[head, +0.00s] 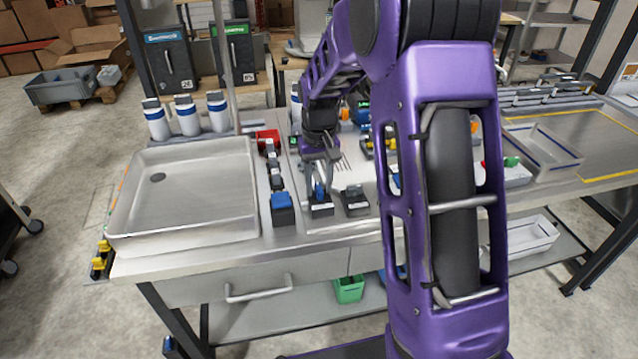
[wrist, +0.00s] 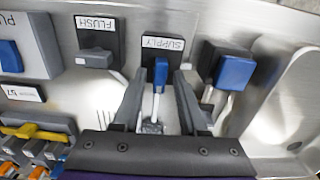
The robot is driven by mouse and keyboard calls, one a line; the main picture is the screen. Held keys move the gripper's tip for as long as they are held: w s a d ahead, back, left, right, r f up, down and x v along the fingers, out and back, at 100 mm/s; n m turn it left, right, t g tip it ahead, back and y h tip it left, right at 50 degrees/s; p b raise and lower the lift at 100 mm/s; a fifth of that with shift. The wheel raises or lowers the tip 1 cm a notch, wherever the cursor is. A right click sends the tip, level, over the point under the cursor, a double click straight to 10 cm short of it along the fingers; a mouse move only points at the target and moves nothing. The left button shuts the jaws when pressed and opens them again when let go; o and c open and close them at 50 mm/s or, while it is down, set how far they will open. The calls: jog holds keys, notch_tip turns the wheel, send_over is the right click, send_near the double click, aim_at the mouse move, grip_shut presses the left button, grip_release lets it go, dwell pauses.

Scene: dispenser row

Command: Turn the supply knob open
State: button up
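The supply knob (wrist: 161,73) is a small blue lever on a dark block labelled SUPPLY, seen upside down in the wrist view. Its lever points straight down the wrist picture, towards my gripper's palm. My gripper (wrist: 160,82) is open, with one finger on each side of the knob and a visible gap on both sides. In the head view, my gripper (head: 320,186) reaches down over the supply block (head: 321,210) at the counter's front. The fingers partly hide the knob there.
A block with a grey knob labelled FLUSH (wrist: 97,57) stands beside the supply block. A larger blue-topped block (head: 282,201) is on its other side, close to one finger. A metal sink basin (head: 190,230) lies to the left. Several bottles (head: 187,116) stand behind the basin.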

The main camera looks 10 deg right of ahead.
aim_at(319, 187)
dwell(0.3)
notch_tip(319, 187, up, 17)
jog(key=shift+r+p, duration=0.2)
jog(key=shift+p, duration=0.1)
dwell(0.3)
